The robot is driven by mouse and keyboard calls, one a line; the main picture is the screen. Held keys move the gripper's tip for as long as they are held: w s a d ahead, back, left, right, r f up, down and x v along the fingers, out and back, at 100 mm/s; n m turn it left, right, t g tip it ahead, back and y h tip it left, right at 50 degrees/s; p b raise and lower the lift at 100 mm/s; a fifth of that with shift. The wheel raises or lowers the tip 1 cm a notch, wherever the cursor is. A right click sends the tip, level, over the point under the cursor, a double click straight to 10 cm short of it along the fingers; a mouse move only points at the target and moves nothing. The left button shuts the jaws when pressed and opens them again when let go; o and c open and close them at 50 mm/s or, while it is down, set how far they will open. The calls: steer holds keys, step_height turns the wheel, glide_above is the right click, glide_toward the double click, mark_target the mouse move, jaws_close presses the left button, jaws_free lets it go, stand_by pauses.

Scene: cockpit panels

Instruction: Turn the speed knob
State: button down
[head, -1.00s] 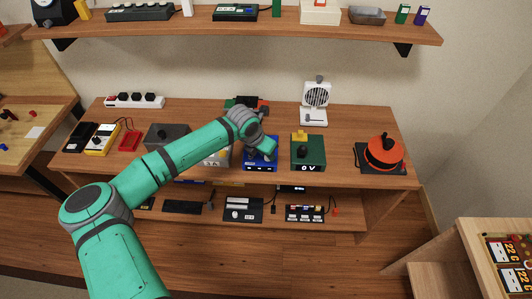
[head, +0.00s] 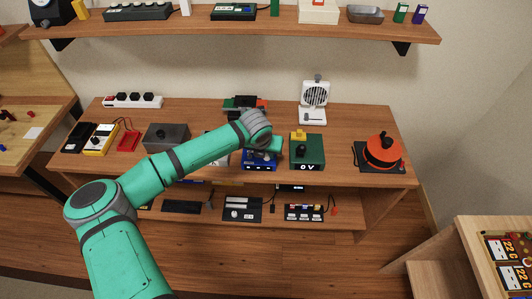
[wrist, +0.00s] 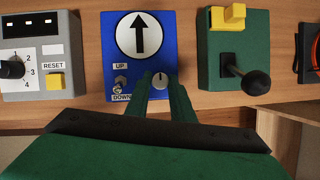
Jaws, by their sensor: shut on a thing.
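A blue control box (wrist: 117,62) with a large up arrow on a white disc fills the upper middle of the wrist view. It also shows in the head view (head: 259,165), partly hidden by my arm. A small white knob (wrist: 160,80) sits at its lower right. A toggle switch (wrist: 119,84) between the words UP and DOWN is left of the knob. My gripper (wrist: 161,84) has its two green fingers on either side of the knob, shut on it. The fingers hide part of the panel below the knob.
A green box (wrist: 232,50) with a black lever knob (wrist: 250,82) and a yellow block stands close on the right. A grey box (wrist: 40,60) with a dial and RESET button is on the left. A white fan (head: 314,98) stands behind.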

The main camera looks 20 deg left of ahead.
steer(key=c, duration=1.5)
jaws_free()
steer(key=shift+c, duration=0.2)
steer(key=v, duration=1)
steer(key=shift+r, duration=0.4)
steer(key=shift+s, duration=0.1)
